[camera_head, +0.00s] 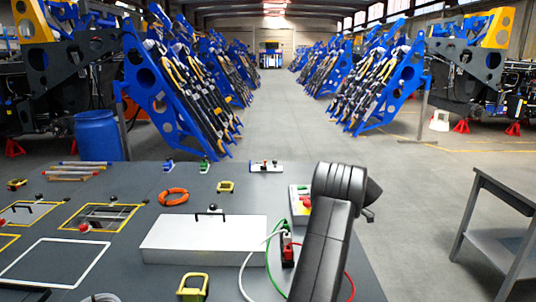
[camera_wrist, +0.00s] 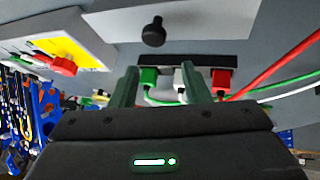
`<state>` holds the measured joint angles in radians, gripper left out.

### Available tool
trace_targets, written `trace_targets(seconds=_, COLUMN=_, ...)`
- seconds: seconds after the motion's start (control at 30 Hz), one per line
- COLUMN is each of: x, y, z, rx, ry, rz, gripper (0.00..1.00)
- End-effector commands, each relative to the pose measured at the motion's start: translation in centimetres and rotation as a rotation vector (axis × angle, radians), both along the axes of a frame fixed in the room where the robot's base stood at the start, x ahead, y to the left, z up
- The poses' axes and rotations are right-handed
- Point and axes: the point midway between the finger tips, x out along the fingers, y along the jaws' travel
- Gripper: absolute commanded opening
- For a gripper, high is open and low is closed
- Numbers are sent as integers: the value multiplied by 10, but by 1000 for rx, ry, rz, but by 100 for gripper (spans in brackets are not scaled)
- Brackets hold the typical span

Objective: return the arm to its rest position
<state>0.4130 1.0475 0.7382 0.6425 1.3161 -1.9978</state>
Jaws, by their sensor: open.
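My arm (camera_head: 332,225) stands at the right of the grey work table in the head view, bent with its dark elbow up. My gripper (camera_wrist: 160,82) shows in the wrist view with its two greenish fingers apart and nothing clearly held between them. Past the fingertips is a black connector strip (camera_wrist: 178,60) with a green plug (camera_wrist: 148,76), a white plug (camera_wrist: 182,74) and a red plug (camera_wrist: 222,77). I cannot tell whether the fingers touch any plug. In the head view the arm hides my fingertips.
A white box (camera_head: 205,242) with a black handle lies left of the arm. Green, white and red cables (camera_head: 349,285) run around the arm. A white panel with a red part (camera_head: 304,202) is just behind it. A grey side table (camera_head: 500,215) stands right, across open floor.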

Motion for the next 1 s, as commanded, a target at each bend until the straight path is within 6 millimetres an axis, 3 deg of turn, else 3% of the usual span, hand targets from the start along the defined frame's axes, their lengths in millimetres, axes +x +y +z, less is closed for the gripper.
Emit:
trace_targets(seconds=0.13, x=0, y=9, z=7, rx=-110, ry=1, rz=3, gripper=43)
trace_targets(seconds=0.6, x=0, y=31, z=2, rx=-433, ry=3, rz=3, gripper=43)
trace_targets(seconds=1.0, x=0, y=37, z=-2, rx=-553, ry=2, rz=-1, gripper=43)
